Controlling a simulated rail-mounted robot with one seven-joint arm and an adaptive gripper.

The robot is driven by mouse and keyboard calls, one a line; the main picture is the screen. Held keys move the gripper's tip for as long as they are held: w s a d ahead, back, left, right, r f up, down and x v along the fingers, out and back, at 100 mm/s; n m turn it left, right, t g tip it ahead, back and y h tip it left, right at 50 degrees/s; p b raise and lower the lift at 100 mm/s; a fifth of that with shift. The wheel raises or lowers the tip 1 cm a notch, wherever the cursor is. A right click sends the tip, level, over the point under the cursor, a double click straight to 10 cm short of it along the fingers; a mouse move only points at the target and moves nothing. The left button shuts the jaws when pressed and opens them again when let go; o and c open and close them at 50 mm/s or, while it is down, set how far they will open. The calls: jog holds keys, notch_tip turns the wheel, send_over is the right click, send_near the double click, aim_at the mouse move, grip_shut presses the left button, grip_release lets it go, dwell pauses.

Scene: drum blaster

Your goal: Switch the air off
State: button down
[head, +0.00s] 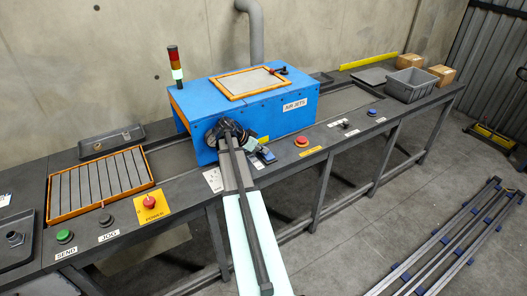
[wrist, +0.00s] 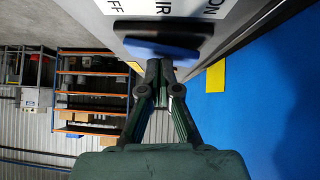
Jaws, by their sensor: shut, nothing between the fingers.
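The air switch has a blue paddle (wrist: 162,50) with a dark part beside it, next to a white label (wrist: 170,8) on which parts of ON, AIR and OFF show. My gripper (wrist: 160,68) is shut and empty, its fingertips right at the blue paddle; I cannot tell whether they touch. In the head view, a small blue piece (head: 266,155) shows at the front of the blue AIR JETS box (head: 255,107), beside my gripper (head: 257,147). My arm hides part of the box front there.
On the bench are an orange-framed rack (head: 100,183), a red button on a yellow plate (head: 149,202), a green SEND button (head: 65,237), another red button (head: 301,141) and a grey bin (head: 411,84). Rails (head: 450,238) lie on the floor at right.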

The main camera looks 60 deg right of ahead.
aim_at(263, 155)
jog(key=shift+s+r, duration=0.1)
jog(key=shift+r, duration=0.45)
notch_tip(263, 155, up, 3)
jog(key=shift+s+a+f+p, duration=0.15)
jog(key=shift+p, duration=0.3)
jog(key=s+b+v, duration=0.1)
jog(key=b+v, duration=0.1)
jog(key=v, duration=0.8)
jog(key=shift+s+a+b, duration=0.3)
